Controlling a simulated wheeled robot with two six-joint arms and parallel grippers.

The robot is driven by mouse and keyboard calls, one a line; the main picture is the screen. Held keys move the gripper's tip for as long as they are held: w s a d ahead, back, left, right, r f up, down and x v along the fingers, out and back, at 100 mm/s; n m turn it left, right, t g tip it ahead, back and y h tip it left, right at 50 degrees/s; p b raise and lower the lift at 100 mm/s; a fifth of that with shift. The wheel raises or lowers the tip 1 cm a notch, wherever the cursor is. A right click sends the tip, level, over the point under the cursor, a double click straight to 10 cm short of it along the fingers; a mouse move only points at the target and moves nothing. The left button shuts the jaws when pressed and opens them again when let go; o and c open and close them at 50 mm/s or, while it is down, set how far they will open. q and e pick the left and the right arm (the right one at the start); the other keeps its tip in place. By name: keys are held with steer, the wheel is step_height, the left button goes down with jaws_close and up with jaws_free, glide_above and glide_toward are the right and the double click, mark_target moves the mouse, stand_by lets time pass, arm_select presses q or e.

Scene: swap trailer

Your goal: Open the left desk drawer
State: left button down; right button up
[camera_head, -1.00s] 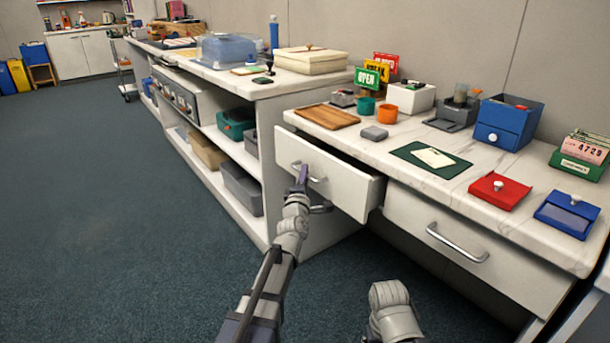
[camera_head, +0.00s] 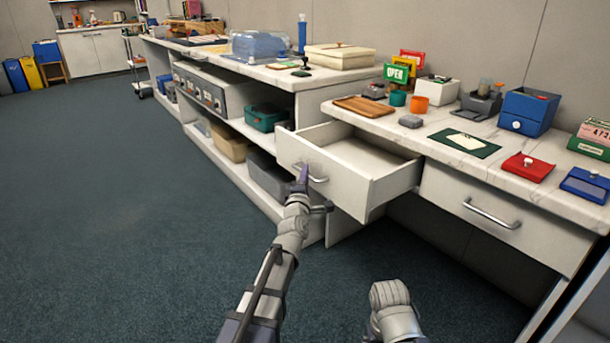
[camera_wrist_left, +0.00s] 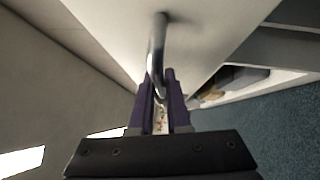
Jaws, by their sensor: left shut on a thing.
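The left desk drawer (camera_head: 328,178) is pulled well out from under the marble-topped desk, and I can see into its box; the part that shows looks empty. Its metal bar handle (camera_head: 318,179) is on the front panel. My left gripper (camera_head: 302,178) is shut on this handle. In the left wrist view the handle (camera_wrist_left: 157,45) runs down between the two purple fingers (camera_wrist_left: 161,95). The right desk drawer (camera_head: 490,215) is shut. My right arm shows low in the head view, but its fingers cannot be made out.
The desk top (camera_head: 455,160) carries a wooden board (camera_head: 364,106), cups, boxes and signs. A shelf unit (camera_head: 230,186) with several bins stands to the left of the open drawer. The carpet (camera_head: 130,220) on the left is clear.

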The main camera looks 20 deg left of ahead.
arm_select(q)
steer(key=c, duration=0.9)
jaws_free()
steer(key=s, duration=0.5)
steer(key=s+d+f+b, duration=0.1)
steer(key=s, duration=0.1)
steer(key=shift+s, duration=0.35)
steer(key=shift+f, duration=0.1)
